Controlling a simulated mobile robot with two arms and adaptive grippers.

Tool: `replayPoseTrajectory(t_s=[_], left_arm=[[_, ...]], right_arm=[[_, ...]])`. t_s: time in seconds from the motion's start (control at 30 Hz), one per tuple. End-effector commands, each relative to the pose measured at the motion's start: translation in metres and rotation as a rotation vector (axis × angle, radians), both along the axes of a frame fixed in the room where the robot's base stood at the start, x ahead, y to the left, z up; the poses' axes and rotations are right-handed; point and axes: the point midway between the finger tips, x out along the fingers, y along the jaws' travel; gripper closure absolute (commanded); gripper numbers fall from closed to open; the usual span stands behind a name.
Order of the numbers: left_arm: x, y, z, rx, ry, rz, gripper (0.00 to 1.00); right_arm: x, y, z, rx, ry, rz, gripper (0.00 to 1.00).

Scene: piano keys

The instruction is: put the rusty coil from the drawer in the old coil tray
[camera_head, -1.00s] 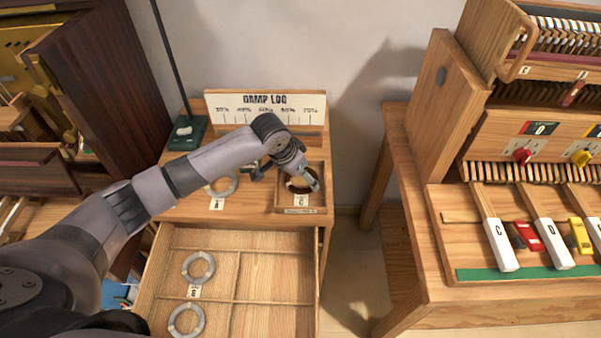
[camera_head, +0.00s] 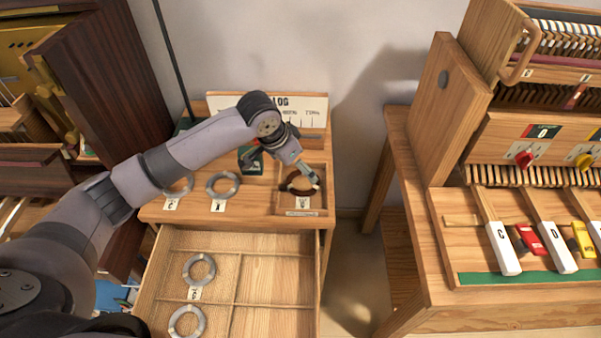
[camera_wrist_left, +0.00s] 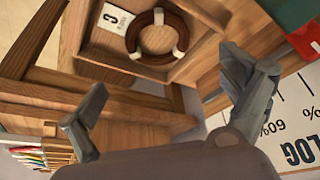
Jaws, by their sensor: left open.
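The rusty coil (camera_head: 299,182) is a dark brown ring with pale bands. It lies in the old coil tray (camera_head: 304,212), a small wooden tray at the right of the cabinet top. The left wrist view shows the coil (camera_wrist_left: 157,37) inside the tray beside a white label. My left gripper (camera_head: 286,172) is above the tray with its fingers apart. The left wrist view shows the open fingers (camera_wrist_left: 165,105) with nothing between them, apart from the coil. My right gripper is not in view.
The open drawer (camera_head: 268,283) holds two grey coils (camera_head: 199,269) at its left; its right compartments look empty. More grey coils (camera_head: 223,184) lie on the cabinet top left of the tray. A damp log board (camera_head: 308,110) stands behind. A keyboard bench (camera_head: 470,290) stands at right.

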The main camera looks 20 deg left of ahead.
Motion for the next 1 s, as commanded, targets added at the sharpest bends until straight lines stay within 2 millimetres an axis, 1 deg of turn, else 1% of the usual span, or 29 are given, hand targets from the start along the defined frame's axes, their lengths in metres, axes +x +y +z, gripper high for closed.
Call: replayPoseTrajectory(t_s=[0.03,0.1,0.2,0.33,0.5,1.0], left_arm=[[-0.003,0.002,0.011,-0.001,-0.004,-0.002,0.04],[-0.008,0.005,0.024,0.000,-0.003,-0.001,0.04],[-0.014,0.008,0.039,0.000,-0.002,-0.001,0.04],[-0.019,0.010,0.051,-0.001,0.000,0.000,0.04],[-0.021,0.010,0.056,-0.001,0.000,0.000,0.04],[-0.021,0.010,0.056,-0.002,0.000,-0.002,0.04]], right_arm=[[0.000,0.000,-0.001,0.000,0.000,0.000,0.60],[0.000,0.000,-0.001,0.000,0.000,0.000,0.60],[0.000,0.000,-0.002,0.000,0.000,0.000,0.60],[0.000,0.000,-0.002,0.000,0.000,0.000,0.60],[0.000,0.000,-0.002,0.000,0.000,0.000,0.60],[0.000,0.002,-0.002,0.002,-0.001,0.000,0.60]])
